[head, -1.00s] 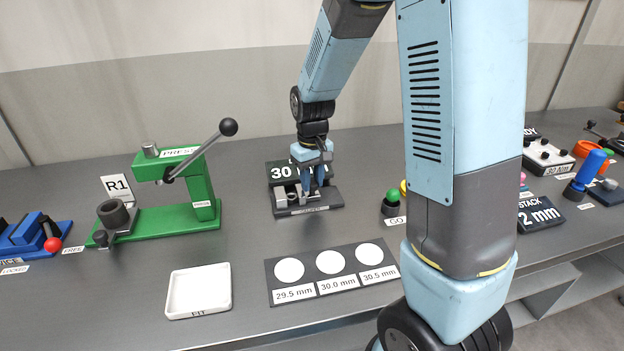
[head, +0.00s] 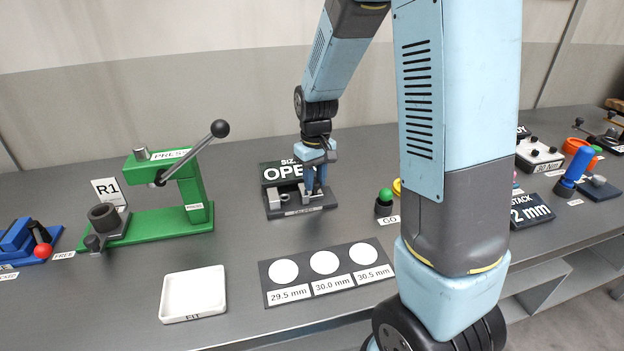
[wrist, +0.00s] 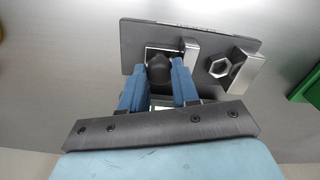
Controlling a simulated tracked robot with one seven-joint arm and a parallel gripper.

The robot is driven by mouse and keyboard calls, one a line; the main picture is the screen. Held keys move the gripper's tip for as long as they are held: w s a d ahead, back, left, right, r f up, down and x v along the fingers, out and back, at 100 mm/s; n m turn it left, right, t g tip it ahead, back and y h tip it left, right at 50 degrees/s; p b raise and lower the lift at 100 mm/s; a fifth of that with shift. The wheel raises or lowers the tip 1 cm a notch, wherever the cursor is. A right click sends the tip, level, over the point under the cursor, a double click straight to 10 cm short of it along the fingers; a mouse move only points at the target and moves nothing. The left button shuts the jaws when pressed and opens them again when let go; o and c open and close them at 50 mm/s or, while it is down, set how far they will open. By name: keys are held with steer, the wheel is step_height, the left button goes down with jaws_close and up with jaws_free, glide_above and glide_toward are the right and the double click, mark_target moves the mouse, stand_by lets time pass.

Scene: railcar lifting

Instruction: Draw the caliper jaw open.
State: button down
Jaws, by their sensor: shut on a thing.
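The caliper (head: 276,211) is a dark base with grey metal blocks on it, below a sign reading "OPE…", its end hidden by my arm. My gripper (head: 316,191) is at the right part of the caliper, fingers pointing down. In the wrist view, my gripper (wrist: 158,78) has its two blue fingers on either side of a dark round knob (wrist: 159,68) and is shut on it. A silver jaw block (wrist: 191,48) is beside the knob. A hexagonal nut-like part (wrist: 219,68) lies between it and the other block (wrist: 246,73), with a gap before the first block.
A green press (head: 190,180) with a long lever stands left of the caliper. In front are a white tray (head: 193,292) and a dark board (head: 328,292) with three white discs. A green button (head: 385,196) is close on the right. Bench between press and caliper is clear.

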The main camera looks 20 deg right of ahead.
mark_target(316, 181)
steer(key=c, duration=0.8)
jaws_free()
steer(key=shift+d, duration=0.2)
step_height(316, 181, up, 14)
steer(key=shift+f, duration=0.15)
steer(key=s+d+r+m+t, duration=0.1)
steer(key=s+r+t, duration=0.1)
steer(key=s, duration=0.5)
steer(key=s+d+r+m+t, duration=0.1)
steer(key=s+d+r, duration=0.1)
steer(key=s, duration=0.5)
steer(key=s+d+r+m+t, duration=0.1)
steer(key=s+r, duration=0.3)
steer(key=s, duration=0.4)
steer(key=shift+d+m+t, duration=0.25)
steer(key=shift+m+t, duration=0.05)
steer(key=shift+t, duration=0.5)
